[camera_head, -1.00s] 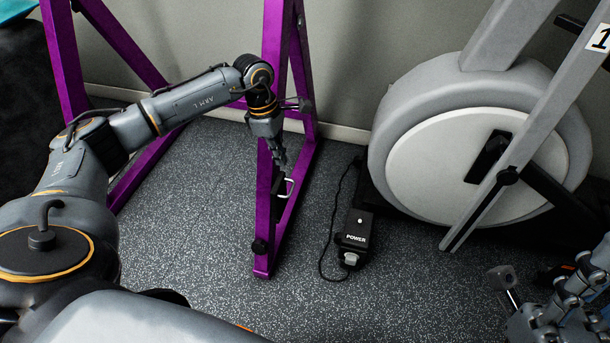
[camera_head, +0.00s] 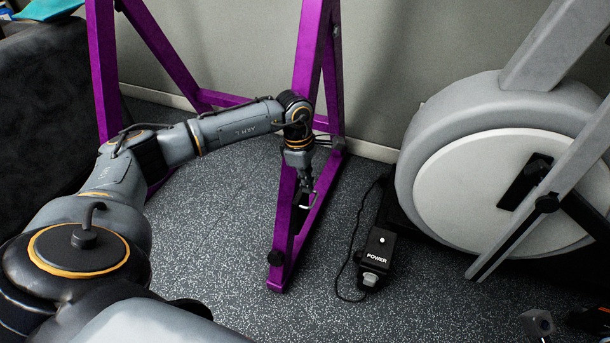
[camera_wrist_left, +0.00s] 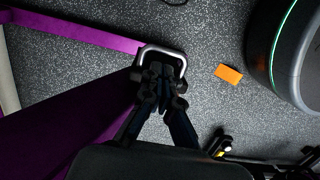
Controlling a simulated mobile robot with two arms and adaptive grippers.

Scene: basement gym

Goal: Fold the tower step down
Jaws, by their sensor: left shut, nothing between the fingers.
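The purple tower frame (camera_head: 287,225) stands on the floor in front of the wall. A pale U-shaped metal handle (camera_head: 313,201) sits low on its near leg. The handle also shows in the left wrist view (camera_wrist_left: 181,58), with a dark part by it. I take this to be the step, which is mostly hidden. My left gripper (camera_head: 305,187) points down at the handle, fingers shut and empty. In the left wrist view its fingertips (camera_wrist_left: 160,76) overlap the loop; I cannot tell whether they touch it. Part of my right gripper (camera_head: 540,323) shows at the bottom right edge.
A black POWER box (camera_head: 376,258) with a cable lies on the floor right of the tower. A grey and white round-housed machine (camera_head: 500,185) stands beyond it. An orange piece (camera_wrist_left: 229,74) lies on the floor in the left wrist view. Speckled floor is open in front.

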